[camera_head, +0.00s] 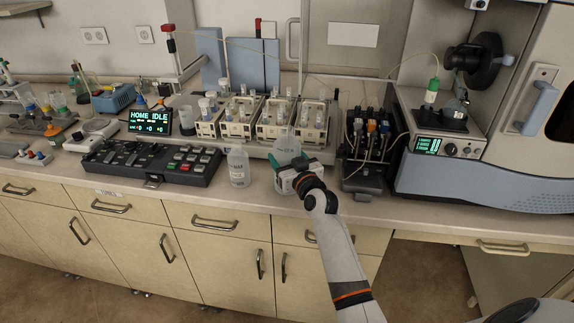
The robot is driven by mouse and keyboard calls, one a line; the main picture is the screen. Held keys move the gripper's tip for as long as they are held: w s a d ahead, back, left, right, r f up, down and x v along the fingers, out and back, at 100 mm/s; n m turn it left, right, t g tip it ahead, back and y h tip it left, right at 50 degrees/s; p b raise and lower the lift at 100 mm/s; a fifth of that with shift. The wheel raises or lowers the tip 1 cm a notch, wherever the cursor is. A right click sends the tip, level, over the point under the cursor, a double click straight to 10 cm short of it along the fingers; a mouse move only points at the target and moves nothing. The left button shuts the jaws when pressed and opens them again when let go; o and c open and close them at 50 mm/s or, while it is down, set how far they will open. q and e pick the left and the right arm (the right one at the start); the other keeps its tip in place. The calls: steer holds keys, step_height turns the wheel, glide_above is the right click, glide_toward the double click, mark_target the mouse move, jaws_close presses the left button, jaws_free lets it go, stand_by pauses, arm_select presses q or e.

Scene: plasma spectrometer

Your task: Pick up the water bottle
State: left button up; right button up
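Two translucent white squeeze bottles stand at the front edge of the counter. The left bottle (238,167) is upright and clear of my grippers. Its label is too small to read surely. The other bottle (287,147) is behind my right gripper (288,160), which reaches in from the lower right. The teal fingertips lie at either side of this bottle, close to its walls. I cannot tell whether they press on it, or which bottle holds water. The gripper body hides the bottle's lower part. My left gripper is not in view.
A control panel (150,162) lies left of the bottles. Racks of vials (290,122) stand just behind them on a raised tray. A black pump unit with tubes (366,150) is close at the right, before the large spectrometer (480,190).

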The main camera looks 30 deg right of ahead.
steer(key=shift+r, duration=5.15)
